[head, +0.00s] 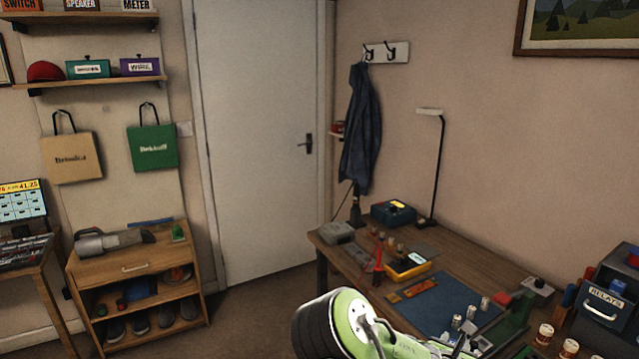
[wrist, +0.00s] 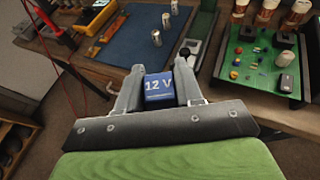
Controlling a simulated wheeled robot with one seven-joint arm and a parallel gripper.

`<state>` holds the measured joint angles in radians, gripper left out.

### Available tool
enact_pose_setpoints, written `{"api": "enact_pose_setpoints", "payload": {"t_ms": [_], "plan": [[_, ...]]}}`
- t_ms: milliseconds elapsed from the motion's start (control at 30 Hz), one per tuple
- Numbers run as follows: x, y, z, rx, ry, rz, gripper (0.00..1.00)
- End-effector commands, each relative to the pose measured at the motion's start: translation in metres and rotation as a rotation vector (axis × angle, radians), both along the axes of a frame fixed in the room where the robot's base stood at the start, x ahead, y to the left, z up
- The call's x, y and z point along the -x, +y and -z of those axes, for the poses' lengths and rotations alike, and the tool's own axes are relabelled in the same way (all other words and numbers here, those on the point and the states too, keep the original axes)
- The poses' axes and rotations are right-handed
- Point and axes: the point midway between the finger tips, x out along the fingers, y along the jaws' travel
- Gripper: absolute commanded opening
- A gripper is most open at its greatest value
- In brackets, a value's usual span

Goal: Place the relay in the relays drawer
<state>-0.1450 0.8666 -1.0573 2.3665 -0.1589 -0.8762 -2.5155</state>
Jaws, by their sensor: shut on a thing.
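The relay (wrist: 159,88) is a blue block marked "12 V" in the wrist view. My gripper (wrist: 160,76) is shut on it, one grey finger on each side, and holds it in front of the desk edge. In the head view my green arm reaches in from the bottom centre, and the relay cannot be made out there. The relays drawer (head: 601,312) is at the right edge of the head view, in a dark cabinet, with a "RELAYS" label and a pale handle.
The wooden desk (head: 352,268) carries a blue mat (head: 437,302), a yellow-and-black meter (head: 407,266), small metal cylinders and a lamp (head: 440,170). A green circuit board (wrist: 236,76) and several jars (wrist: 266,14) stand at the right in the wrist view. Open floor lies left of the desk.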

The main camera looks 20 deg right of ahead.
Motion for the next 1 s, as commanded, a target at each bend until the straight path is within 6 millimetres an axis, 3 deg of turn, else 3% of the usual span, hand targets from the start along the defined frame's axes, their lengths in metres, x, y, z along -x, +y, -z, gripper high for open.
{"api": "enact_pose_setpoints", "payload": {"t_ms": [100,200,333,500,767,1000], "plan": [[-0.040,0.060,0.015,-0.003,0.005,-0.189,0.06],[-0.064,0.113,0.029,-0.002,0.007,-0.344,0.06],[-0.080,0.176,0.045,-0.003,0.006,-0.520,0.06],[-0.083,0.247,0.064,0.006,0.013,-0.720,0.06],[-0.073,0.315,0.078,0.003,0.003,-0.912,0.06],[-0.071,0.323,0.081,0.000,-0.002,-0.935,0.06]]}}
